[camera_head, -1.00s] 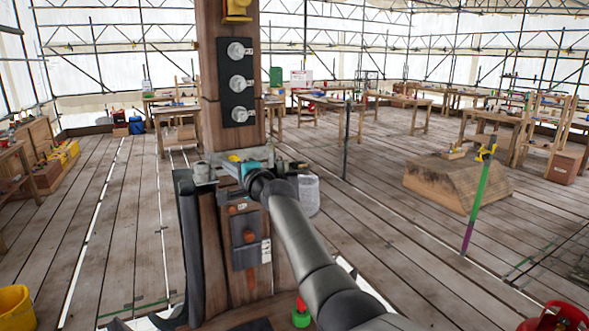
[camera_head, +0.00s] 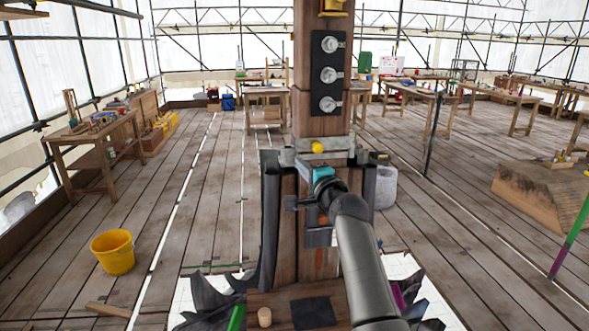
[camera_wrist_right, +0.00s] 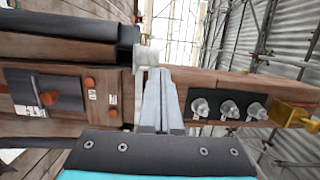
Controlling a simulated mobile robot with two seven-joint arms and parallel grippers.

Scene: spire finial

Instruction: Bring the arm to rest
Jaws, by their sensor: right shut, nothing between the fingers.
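My right arm comes in from the bottom of the head view, and its teal-bodied right gripper (camera_head: 304,166) is in front of the wooden post (camera_head: 322,117). In the right wrist view the two grey fingers (camera_wrist_right: 161,98) are together with nothing between them. Behind them the post lies sideways with its dark panel of knobs (camera_wrist_right: 229,108). I cannot tell whether the fingertips touch the post or its grey collar (camera_wrist_right: 146,56). My left gripper is not in view.
A yellow ball (camera_head: 318,148) sits at the collar. A yellow bucket (camera_head: 113,252) stands on the floor at left. A wooden block (camera_head: 545,190) is at right, with a green and purple pole (camera_head: 572,236) beside it. Workbenches line the back. Floor left of the post is mostly clear.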

